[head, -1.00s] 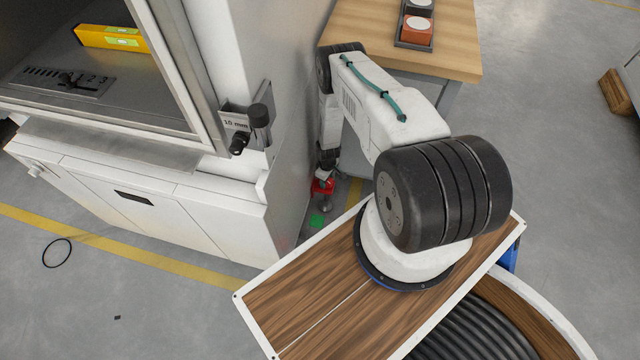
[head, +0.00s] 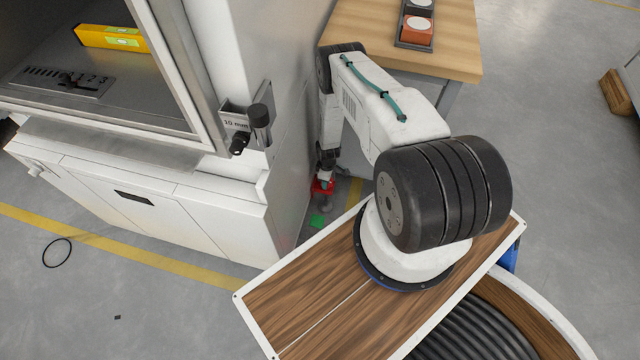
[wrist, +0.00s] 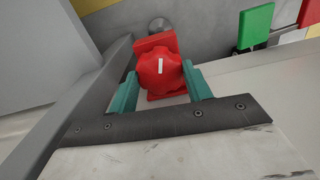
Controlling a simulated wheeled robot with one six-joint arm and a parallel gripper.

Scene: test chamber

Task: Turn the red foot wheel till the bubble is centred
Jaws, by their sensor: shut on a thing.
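The red foot wheel (wrist: 160,75) is a lobed red knob with a white mark pointing nearly straight up in the wrist view. My gripper (wrist: 160,82) has its two teal fingers on either side of the wheel and is shut on it. In the head view the red wheel (head: 322,187) shows low beside the white cabinet, with my gripper (head: 326,176) just above it. The yellow spirit level (head: 112,38) lies inside the cabinet's chamber. Its bubble is too small to read.
A green part (wrist: 256,25) stands right of the wheel in the wrist view, with another red part (wrist: 309,12) beyond it. The white cabinet (head: 235,215) is close on the left. A wooden table (head: 455,45) stands behind my arm.

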